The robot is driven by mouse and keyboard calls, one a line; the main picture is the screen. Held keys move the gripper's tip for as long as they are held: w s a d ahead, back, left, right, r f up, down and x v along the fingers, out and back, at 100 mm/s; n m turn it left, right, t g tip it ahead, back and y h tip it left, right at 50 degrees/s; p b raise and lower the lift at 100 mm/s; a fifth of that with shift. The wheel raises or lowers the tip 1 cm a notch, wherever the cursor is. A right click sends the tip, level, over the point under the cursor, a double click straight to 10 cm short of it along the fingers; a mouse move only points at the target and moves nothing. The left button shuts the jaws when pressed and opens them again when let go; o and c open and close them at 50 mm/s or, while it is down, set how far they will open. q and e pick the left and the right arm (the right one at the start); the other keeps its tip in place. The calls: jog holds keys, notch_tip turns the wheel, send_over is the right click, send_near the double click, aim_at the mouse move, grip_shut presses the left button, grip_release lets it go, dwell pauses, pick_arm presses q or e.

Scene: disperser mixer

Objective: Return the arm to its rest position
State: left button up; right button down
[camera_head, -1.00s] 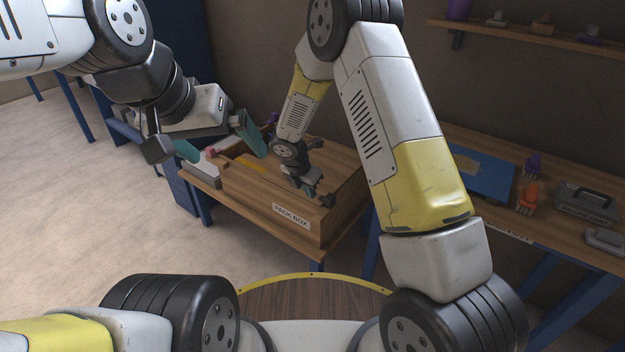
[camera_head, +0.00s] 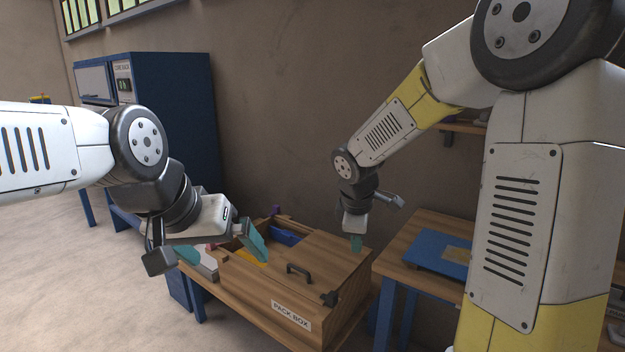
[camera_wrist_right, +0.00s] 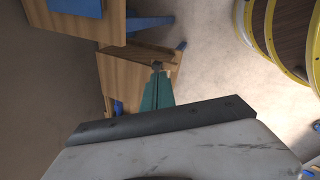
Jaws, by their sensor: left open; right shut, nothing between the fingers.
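My right arm (camera_head: 385,135) reaches from the right over the pack box in the head view. Its gripper (camera_head: 356,243) points down, its teal fingertips together, in front of or above the box's back right part; the gap to the wood cannot be told. In the right wrist view the teal fingers (camera_wrist_right: 158,92) are closed together with nothing between them, above a wooden surface (camera_wrist_right: 125,75). My left gripper (camera_head: 213,252) is open and empty, at the box's left side, its teal finger pads wide apart.
The wooden pack box (camera_head: 335,280), with a black handle (camera_head: 298,271) on top, stands on a table; its open left part holds blue and yellow items. A table with a blue board (camera_head: 440,252) is at right. A blue cabinet (camera_head: 170,110) stands behind.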

jog(key=s+d+r+m+t+y, duration=0.1)
jog(key=s+r+m, duration=0.4)
jog(key=s, duration=0.5)
jog(key=s+d+r+m+t+y, duration=0.1)
jog(key=s+d+r+m+y, duration=0.1)
jog(key=s+r+m, duration=0.4)
jog(key=s+m, duration=0.3)
jog(key=s, duration=0.1)
jog(key=shift+d+m, duration=0.3)
jog(key=shift+d, duration=0.1)
jog(key=shift+r, duration=0.1)
